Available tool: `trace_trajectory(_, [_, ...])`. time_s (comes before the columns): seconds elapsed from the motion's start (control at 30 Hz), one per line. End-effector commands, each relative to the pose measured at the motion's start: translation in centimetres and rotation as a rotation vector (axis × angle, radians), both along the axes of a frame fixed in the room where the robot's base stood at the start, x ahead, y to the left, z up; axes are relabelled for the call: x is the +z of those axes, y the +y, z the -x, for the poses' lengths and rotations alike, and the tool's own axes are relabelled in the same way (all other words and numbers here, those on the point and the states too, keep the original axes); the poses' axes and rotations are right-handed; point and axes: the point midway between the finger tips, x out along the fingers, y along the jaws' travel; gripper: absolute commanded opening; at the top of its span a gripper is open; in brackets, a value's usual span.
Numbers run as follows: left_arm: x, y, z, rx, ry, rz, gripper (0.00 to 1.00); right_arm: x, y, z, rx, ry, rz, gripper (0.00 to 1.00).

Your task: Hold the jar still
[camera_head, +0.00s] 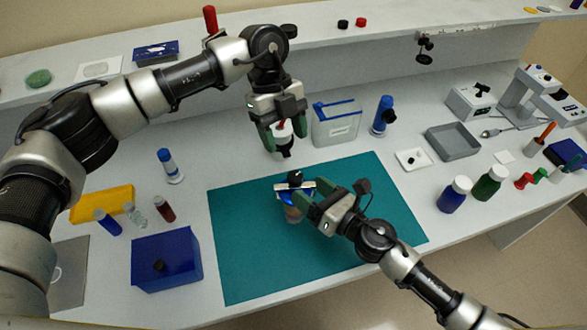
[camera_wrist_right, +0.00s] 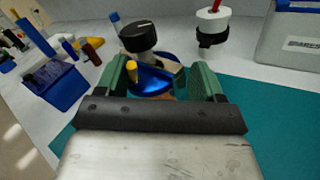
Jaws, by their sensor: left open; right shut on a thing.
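The jar (camera_head: 292,213) stands on the teal mat (camera_head: 240,270), with a brownish body and a blue top. My right gripper (camera_head: 312,203) is shut on it from the lower right and hides part of its side. In the right wrist view the blue top (camera_wrist_right: 152,80) sits between the green fingers, with a small yellow piece on it and a black-capped part (camera_wrist_right: 138,38) just behind. My left gripper (camera_head: 283,131) is open behind the mat, its fingers about a white piece with a red stem (camera_head: 282,126). I cannot tell whether they touch it.
A clear bin with a blue rim (camera_head: 336,125) stands right of my left gripper. A blue box (camera_head: 166,262) and several vials lie left of the mat. Blue (camera_head: 454,194) and green (camera_head: 489,183) bottles stand to the right. The mat's left part is clear.

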Motion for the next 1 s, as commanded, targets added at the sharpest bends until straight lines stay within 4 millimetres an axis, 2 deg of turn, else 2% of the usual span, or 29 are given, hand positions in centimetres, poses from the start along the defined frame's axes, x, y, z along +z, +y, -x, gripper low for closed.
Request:
trace_trajectory(0.03, [-1.2,-0.2,0.4,-0.002,0.004,0.0,0.6,-0.6,0.0,0.2,0.001,0.011,0.005,0.33])
trace_trajectory(0.2, [-4.4,-0.9,1.5,-0.002,0.004,-0.002,0.6,-0.6,0.0,0.2,0.001,0.011,0.005,0.33])
trace_trajectory(0.4, [-7.0,-1.6,2.4,-0.003,0.001,-0.001,0.6,-0.6,0.0,0.2,0.001,0.012,0.006,0.33])
trace_trajectory(0.6, [-8.0,-1.8,2.8,-0.002,0.0,0.0,0.6,-0.6,0.0,0.2,0.001,0.013,0.005,0.33])
trace_trajectory(0.83, [-8.0,-1.8,2.8,-0.002,0.0,0.001,0.6,-0.7,0.0,0.2,0.001,0.013,0.005,0.33])
trace_trajectory(0.87, [-8.0,-1.8,2.8,-0.002,0.0,0.001,0.59,-0.7,0.0,0.2,0.001,0.013,0.005,0.33])
trace_trajectory(1.0, [-8.0,-1.8,2.8,-0.002,0.0,0.001,0.37,-0.7,0.0,0.2,0.001,0.013,0.005,0.33])
